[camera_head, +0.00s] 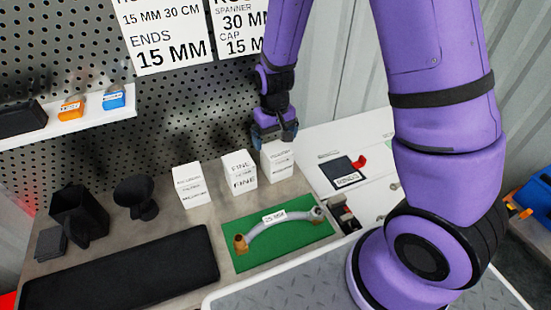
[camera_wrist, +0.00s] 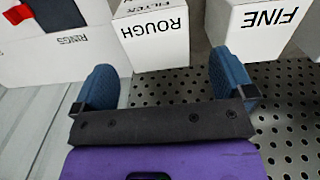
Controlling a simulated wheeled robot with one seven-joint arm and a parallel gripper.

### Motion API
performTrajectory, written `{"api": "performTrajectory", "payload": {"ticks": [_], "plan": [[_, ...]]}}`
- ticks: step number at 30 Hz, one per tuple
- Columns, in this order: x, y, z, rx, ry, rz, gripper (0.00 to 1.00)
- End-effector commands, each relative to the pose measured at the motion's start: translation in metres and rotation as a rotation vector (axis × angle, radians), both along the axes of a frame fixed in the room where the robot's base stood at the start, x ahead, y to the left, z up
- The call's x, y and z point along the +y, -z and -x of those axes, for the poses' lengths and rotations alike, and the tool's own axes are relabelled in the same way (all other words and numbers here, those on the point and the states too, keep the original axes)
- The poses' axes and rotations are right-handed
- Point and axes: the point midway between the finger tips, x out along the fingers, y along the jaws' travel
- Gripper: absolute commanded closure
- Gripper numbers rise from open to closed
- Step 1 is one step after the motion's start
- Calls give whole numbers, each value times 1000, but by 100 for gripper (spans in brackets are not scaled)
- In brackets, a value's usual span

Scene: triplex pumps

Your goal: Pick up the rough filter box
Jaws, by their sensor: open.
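The rough filter box (camera_wrist: 155,38) is a white box marked ROUGH, at the top middle of the wrist view. In the head view it is the rightmost of the white boxes (camera_head: 279,162), partly hidden behind my gripper (camera_head: 273,135). My gripper also shows in the wrist view (camera_wrist: 166,74), with its two blue fingers spread apart and nothing held between them. The box lies ahead of the gap between the fingers. I cannot tell whether a finger touches it.
The white FINE box (camera_head: 240,170) stands just left of the rough box, with another white box (camera_head: 191,185) further left. A green mat (camera_head: 285,243) with a hose lies in front. A perforated wall (camera_head: 180,110) rises behind. A RINGS container (camera_wrist: 65,50) is on the other side.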

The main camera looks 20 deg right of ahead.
Motion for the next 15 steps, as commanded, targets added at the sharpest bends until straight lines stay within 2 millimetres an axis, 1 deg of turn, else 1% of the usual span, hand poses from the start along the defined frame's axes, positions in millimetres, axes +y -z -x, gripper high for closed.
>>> {"api": "performTrajectory", "payload": {"ticks": [1, 3, 6, 11, 15], "plan": [[0, 8, 1, 4, 0, 1, 0], [0, 16, 0, 3, 0, 0, 0], [0, 24, 0, 1, 0, 0, 0], [-1, 31, 0, 2, 1, 0, 0], [-4, 47, 1, 4, 1, 0, 0]]}}
